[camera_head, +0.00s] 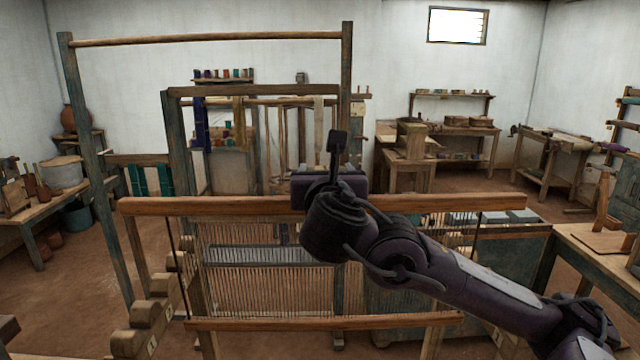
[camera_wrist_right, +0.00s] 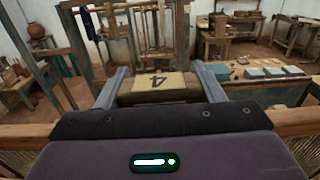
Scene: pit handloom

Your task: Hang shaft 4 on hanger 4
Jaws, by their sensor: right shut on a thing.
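Shaft 4 (camera_head: 225,206) is a long wooden bar with many thin heddles hanging from it and a lower wooden bar (camera_head: 330,323). It spans the middle of the head view, roughly level. My right gripper (camera_head: 328,190) is at the middle of its top bar. In the right wrist view the fingers (camera_wrist_right: 160,88) are closed on either side of a block with a pale label (camera_wrist_right: 155,82) marked 4, upside down. The arm hides part of the top bar and heddles. I cannot pick out hanger 4. My left gripper is not in view.
A tall wooden loom frame (camera_head: 86,170) rises at the left behind the shaft, with a smaller frame (camera_head: 178,150) inside. A notched wooden rack (camera_head: 130,342) is at lower left. A table (camera_head: 590,243) stands at right. Brown floor (camera_head: 75,300) is clear at left.

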